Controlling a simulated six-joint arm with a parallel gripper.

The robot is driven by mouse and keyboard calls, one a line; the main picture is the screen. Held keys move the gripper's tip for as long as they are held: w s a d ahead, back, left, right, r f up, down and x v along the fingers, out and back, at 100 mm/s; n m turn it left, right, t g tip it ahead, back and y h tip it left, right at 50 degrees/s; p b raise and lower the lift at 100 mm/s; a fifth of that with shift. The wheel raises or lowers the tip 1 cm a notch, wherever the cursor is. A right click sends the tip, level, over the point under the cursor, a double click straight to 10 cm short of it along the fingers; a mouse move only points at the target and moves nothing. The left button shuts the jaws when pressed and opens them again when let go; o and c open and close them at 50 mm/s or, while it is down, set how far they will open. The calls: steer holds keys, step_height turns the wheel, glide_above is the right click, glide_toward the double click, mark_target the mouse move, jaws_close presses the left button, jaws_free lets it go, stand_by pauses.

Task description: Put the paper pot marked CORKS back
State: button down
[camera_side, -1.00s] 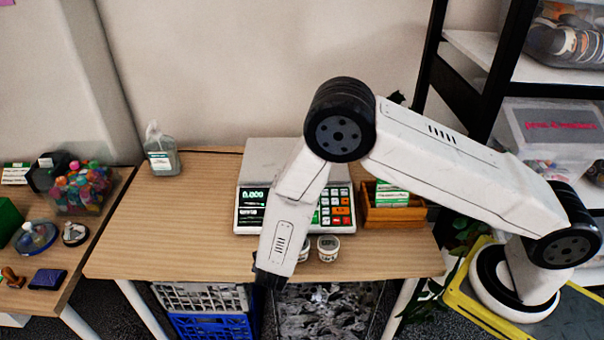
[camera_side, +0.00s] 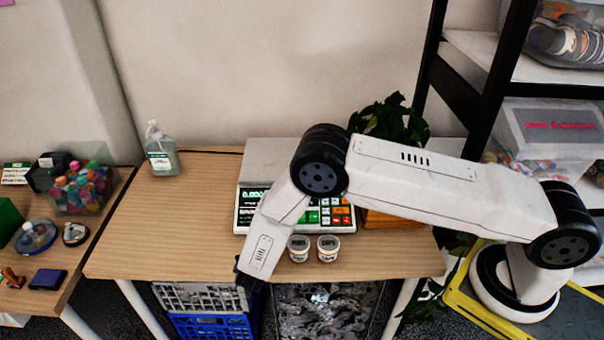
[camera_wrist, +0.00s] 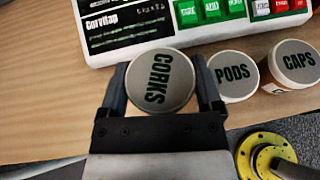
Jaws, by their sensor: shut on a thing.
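The paper pot marked CORKS (camera_wrist: 160,80) sits between the fingers of my gripper (camera_wrist: 160,97) in the wrist view, its grey lid facing the camera. My gripper is shut on it. In the side view my gripper (camera_side: 248,278) is at the table's front edge, and the pot is hidden there. I cannot tell how far it is above the table. Two similar pots, PODS (camera_wrist: 233,76) and CAPS (camera_wrist: 294,64), stand side by side to the right of it. They also stand upright near the table's front edge in the side view, PODS (camera_side: 299,249) and CAPS (camera_side: 328,249).
A scale (camera_side: 252,197) with a display and coloured keys stands behind the pots. A wooden box (camera_side: 390,220) is at the right, partly behind my arm. A clear bottle (camera_side: 161,152) stands at the back left. The table's left part (camera_side: 165,225) is clear.

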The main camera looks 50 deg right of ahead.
steer(key=shift+w+f, duration=0.25)
steer(key=shift+f, duration=1.6)
jaws_free()
steer(key=shift+f, duration=0.1)
steer(key=shift+s+a+r, duration=0.25)
steer(key=shift+a+r, duration=0.05)
steer(key=shift+a, duration=0.1)
steer(key=v, duration=1.1)
